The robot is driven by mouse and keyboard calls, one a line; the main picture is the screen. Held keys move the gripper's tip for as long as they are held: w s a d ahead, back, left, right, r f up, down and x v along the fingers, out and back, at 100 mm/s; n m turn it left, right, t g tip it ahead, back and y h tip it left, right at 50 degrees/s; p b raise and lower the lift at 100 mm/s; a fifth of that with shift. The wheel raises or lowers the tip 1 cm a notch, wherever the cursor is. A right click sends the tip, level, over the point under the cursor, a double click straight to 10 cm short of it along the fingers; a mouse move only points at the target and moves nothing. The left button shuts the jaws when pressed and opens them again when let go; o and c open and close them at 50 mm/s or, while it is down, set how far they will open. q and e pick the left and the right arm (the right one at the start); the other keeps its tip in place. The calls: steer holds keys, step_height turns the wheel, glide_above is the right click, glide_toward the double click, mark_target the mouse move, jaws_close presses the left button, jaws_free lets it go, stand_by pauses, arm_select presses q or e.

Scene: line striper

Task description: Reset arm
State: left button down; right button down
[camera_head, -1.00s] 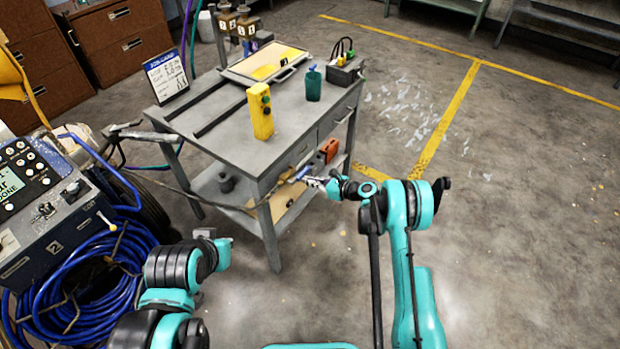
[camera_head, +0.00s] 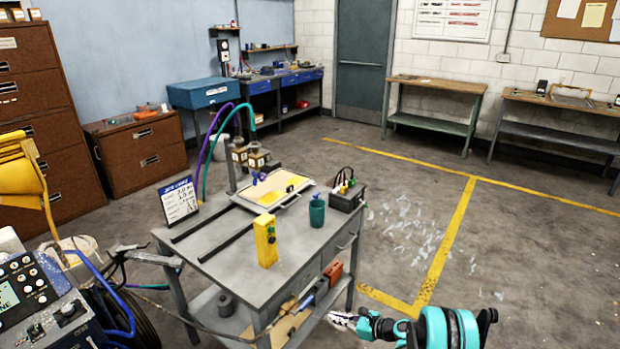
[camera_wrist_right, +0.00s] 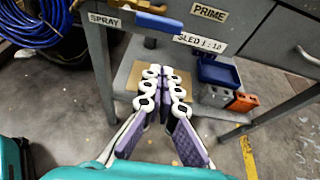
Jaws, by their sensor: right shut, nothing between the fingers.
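My right gripper (camera_head: 343,321) is at the bottom of the head view, just right of the grey work table (camera_head: 222,268). In the right wrist view its fingers (camera_wrist_right: 161,88) are drawn together with nothing between them. They point toward the table's lower shelf. Beyond them are a cardboard sheet (camera_wrist_right: 182,78), a blue bin (camera_wrist_right: 217,72) and orange-red blocks (camera_wrist_right: 242,102) on that shelf. The right arm (camera_head: 447,328) shows only in part. My left gripper is not in view.
On the table stand a yellow control box (camera_head: 265,241), a green cup (camera_head: 317,212) and a tray with yellow (camera_head: 297,197). A machine with buttons (camera_head: 32,290) and a blue hose (camera_head: 128,320) is at the left. The floor at right (camera_head: 540,270) is clear.

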steer(key=s+d+r+n+g+h, duration=0.1)
steer(key=s+r+n+h, duration=0.2)
steer(key=s+r+n, duration=0.55)
steer(key=s+r+n+h, duration=0.3)
steer(key=r+n, duration=0.1)
steer(key=r, duration=1)
steer(key=s+d+r+n+h, duration=0.1)
steer(key=s+d+n, duration=0.1)
steer(key=s+n, duration=0.2)
steer(key=s+d+r+n+h, duration=0.1)
steer(key=s+n, duration=0.3)
steer(key=s, duration=0.7)
steer(key=s+d+r+n+h, duration=0.2)
steer(key=s+d+n+h, duration=0.1)
steer(key=s, duration=0.5)
steer(key=shift+d+n, duration=0.4)
steer(key=shift+n, duration=0.25)
